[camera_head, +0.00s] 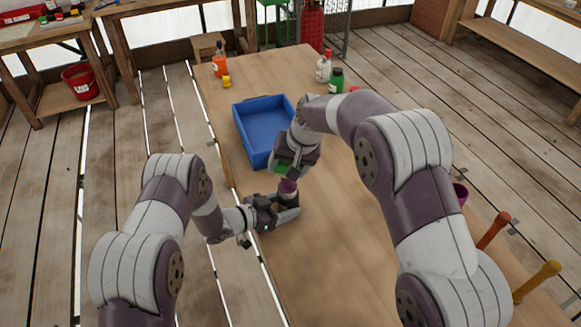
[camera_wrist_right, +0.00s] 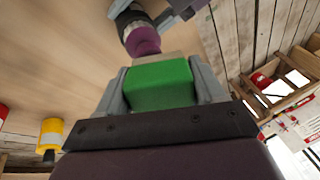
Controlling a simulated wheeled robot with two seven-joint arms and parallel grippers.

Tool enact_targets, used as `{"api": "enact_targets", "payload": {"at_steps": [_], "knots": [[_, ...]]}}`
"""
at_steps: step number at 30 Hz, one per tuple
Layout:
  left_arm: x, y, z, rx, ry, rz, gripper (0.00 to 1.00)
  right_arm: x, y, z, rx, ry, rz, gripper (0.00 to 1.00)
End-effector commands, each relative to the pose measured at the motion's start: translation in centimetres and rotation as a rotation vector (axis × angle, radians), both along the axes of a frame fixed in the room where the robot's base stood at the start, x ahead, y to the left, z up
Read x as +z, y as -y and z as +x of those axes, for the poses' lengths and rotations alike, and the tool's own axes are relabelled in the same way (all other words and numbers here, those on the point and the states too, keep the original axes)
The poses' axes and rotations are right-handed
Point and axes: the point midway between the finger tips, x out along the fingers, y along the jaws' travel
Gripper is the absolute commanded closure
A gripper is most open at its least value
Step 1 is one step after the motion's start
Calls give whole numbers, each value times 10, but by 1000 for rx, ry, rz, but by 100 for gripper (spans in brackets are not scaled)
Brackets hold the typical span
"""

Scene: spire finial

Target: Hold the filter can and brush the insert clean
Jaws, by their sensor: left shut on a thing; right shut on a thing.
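The filter can (camera_head: 288,187) shows as a small purple cylinder over the near left part of the table; the right wrist view shows its purple end (camera_wrist_right: 142,40). My left gripper (camera_head: 286,204) is shut on it, and the fingers cover its lower part. My right gripper (camera_head: 286,171) is just above, shut on the green brush (camera_head: 281,168). In the right wrist view the green block (camera_wrist_right: 160,84) sits between both fingers of that gripper (camera_wrist_right: 160,78). Its pale far end lies against or very close to the purple end; I cannot tell whether they touch. The insert cannot be made out.
A blue tray (camera_head: 240,131) stands just beyond the grippers on the wooden table (camera_head: 345,225). Bottles, one orange (camera_head: 219,64), one white (camera_head: 323,68) and one green (camera_head: 336,80), stand at the far end. Red (camera_head: 493,231) and yellow (camera_head: 537,280) handled things are at the right edge.

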Motion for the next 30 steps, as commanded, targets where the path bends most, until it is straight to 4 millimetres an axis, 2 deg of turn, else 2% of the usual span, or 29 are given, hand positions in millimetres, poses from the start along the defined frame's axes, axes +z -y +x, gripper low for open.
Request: {"api": "enact_targets", "payload": {"at_steps": [10, 23, 30], "knots": [[-1, 1, -1, -4, -1, -1, 55, -1, 15, -16, 0, -4, -1, 61], [-1, 1, -1, -4, 0, 0, 55, -2, -1, 0, 0, -3, -1, 61], [0, 1, -1, -5, 0, -1, 55, -2, 7, -8, -2, -6, -1, 61]]}}
